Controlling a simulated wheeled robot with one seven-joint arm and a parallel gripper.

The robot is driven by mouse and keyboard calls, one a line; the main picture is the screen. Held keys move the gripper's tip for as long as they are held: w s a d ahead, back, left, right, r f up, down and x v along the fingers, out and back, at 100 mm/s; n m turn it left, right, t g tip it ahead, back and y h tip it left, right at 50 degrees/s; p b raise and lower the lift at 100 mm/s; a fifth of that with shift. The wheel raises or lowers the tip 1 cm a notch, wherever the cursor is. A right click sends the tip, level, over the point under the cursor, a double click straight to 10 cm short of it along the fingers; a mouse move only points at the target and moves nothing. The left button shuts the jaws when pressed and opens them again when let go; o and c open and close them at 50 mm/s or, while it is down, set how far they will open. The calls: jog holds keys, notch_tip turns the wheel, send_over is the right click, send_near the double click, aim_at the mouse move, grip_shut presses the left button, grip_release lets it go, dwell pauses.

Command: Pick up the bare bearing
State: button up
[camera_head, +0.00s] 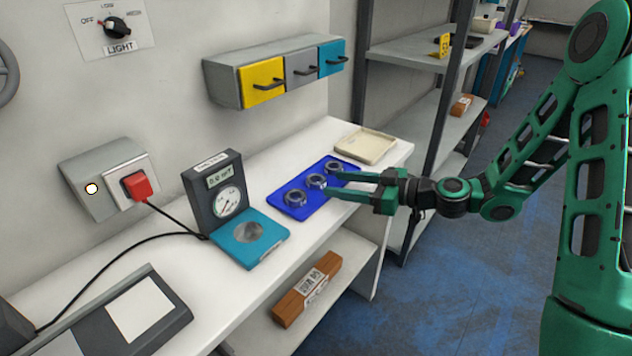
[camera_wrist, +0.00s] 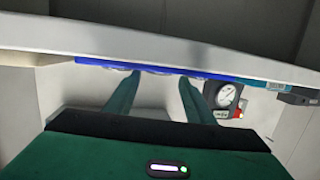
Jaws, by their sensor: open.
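Three round metal bearings sit in a row on a blue tray (camera_head: 281,207): a left one (camera_head: 295,198), a middle one (camera_head: 316,181) and a far right one (camera_head: 335,168). I cannot tell which is the bare one. My gripper (camera_head: 333,183) is open and empty, its two green fingers reaching left toward the middle and far bearings. The upper finger overlaps part of the far bearing in the picture. In the wrist view, my gripper (camera_wrist: 160,76) has its fingers spread toward the tray (camera_wrist: 220,77), seen nearly edge-on, with the bearings barely visible along it.
A dial gauge stand (camera_head: 226,195) with a teal plate (camera_head: 262,256) stands left of the tray. A cream tray (camera_head: 366,146) lies behind right. Wall drawers (camera_head: 264,82) hang above the white bench (camera_head: 270,296). A brown box (camera_head: 307,290) sits on the lower shelf.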

aim_at(321, 180)
jog(key=shift+x, duration=2.75)
jog(key=shift+r, duration=0.2)
jog(key=c, duration=0.9)
jog(key=shift+w+r, duration=0.1)
jog(key=shift+r, duration=0.05)
